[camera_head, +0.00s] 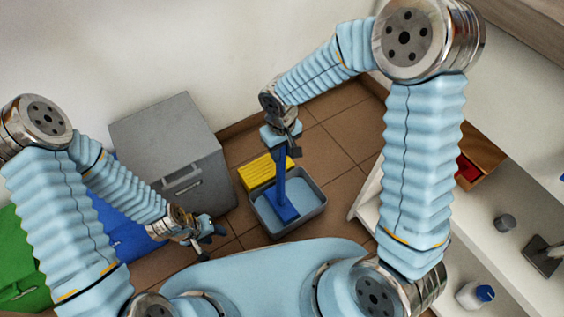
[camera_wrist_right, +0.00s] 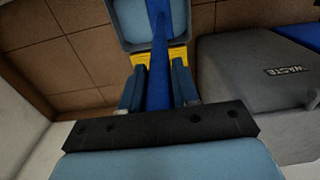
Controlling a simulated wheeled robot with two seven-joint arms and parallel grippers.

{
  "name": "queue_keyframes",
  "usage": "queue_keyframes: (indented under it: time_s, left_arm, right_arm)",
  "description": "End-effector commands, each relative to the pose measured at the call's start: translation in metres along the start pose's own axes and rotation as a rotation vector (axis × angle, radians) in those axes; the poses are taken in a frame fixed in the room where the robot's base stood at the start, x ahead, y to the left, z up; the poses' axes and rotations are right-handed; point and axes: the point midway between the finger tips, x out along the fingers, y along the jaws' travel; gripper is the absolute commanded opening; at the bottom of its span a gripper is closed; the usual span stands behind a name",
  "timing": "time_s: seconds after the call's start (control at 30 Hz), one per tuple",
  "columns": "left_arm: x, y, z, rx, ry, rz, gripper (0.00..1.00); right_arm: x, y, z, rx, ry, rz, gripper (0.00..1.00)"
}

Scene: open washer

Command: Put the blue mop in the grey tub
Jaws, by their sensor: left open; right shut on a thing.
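The blue mop (camera_head: 281,186) hangs upright below my right gripper (camera_head: 293,142), which is shut on its handle. The handle also runs between the fingers (camera_wrist_right: 159,90) in the right wrist view, where the mop (camera_wrist_right: 159,64) points toward the tub. The grey tub (camera_head: 317,206) stands on the tiled floor, with a yellow part (camera_head: 258,172) at its back left. The mop's lower end shows inside the tub's outline; I cannot tell whether it touches the tub's bottom. The tub's rim (camera_wrist_right: 117,28) is at the top of the wrist view. My left gripper (camera_head: 212,232) is open and empty, left of the tub.
A grey waste bin (camera_head: 172,145) stands left of the tub by the wall, with blue (camera_head: 122,235) and green (camera_head: 22,265) bins beside it. A white shelf (camera_head: 480,250) with a bottle (camera_head: 474,295) is at the right. The floor behind the tub is clear.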

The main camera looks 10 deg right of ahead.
Motion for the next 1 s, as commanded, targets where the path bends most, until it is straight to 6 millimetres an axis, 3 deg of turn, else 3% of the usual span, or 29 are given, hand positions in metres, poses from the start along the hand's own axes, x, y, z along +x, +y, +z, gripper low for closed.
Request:
queue_keyframes:
  time_s: [0.27,0.63,0.67,0.8,1.0]
  left_arm:
    - [0.004,-0.003,-0.001,-0.002,0.003,-0.003,0.43]
    - [0.009,-0.005,-0.001,-0.003,0.003,-0.002,0.43]
    - [0.007,-0.004,-0.001,-0.003,0.003,-0.002,0.43]
    - [0.007,-0.004,-0.001,-0.003,0.003,-0.002,0.43]
    - [0.007,-0.004,-0.001,-0.003,0.003,-0.002,0.43]
  right_arm:
    - [0.036,0.000,0.001,-0.001,-0.002,0.000,0.00]
    - [0.041,0.000,0.000,-0.001,0.001,0.000,0.00]
    - [0.040,0.000,0.000,0.000,0.000,0.000,0.33]
    - [0.040,0.000,0.001,-0.001,-0.001,0.000,0.55]
    - [0.040,0.000,0.001,-0.001,-0.001,0.000,0.56]
